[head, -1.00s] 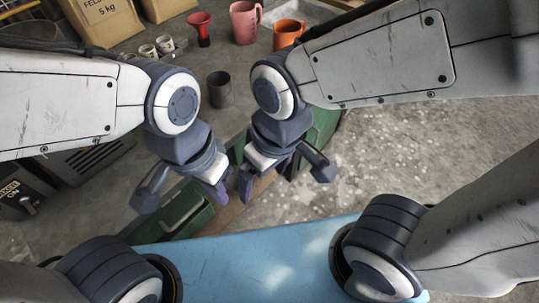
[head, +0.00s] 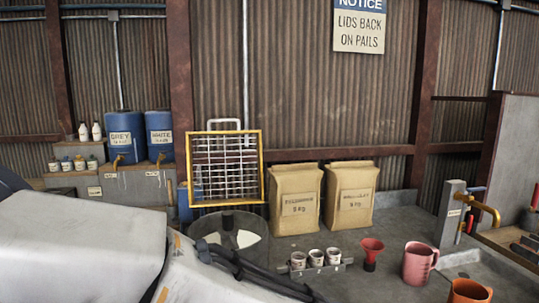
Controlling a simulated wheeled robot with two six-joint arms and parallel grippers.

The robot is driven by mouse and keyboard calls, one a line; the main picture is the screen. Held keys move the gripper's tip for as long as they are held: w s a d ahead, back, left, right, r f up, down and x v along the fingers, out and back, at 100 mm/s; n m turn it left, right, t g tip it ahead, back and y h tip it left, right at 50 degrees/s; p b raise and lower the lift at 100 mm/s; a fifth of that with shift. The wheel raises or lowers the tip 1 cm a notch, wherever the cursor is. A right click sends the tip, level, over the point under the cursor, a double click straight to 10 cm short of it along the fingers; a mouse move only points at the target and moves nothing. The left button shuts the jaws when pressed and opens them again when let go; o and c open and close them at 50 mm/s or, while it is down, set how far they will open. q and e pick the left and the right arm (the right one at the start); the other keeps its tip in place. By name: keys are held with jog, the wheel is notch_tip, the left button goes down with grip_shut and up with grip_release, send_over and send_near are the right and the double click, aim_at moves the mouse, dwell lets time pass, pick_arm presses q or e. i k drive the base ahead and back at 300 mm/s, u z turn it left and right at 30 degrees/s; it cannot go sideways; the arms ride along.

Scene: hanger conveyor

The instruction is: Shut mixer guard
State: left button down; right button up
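The mixer guard (head: 262,172) is a yellow-framed wire grid with a grey handle on its top edge. It stands upright, raised behind a round mixer tub (head: 200,228) whose open top shows. Part of the tub is hidden by my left arm, which crosses the lower left of the head view. Neither of my grippers is in the picture.
Two paper sacks (head: 296,199) stand right of the guard. A rack of small cups (head: 316,258), a red funnel (head: 371,253), a pink jug (head: 419,263) and an orange mug (head: 469,292) stand in front. Blue drums (head: 125,137) are at the left.

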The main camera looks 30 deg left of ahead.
aim_at(193, 204)
jog(key=k, duration=1.2)
jog(key=u, duration=0.8)
jog(key=i, duration=1)
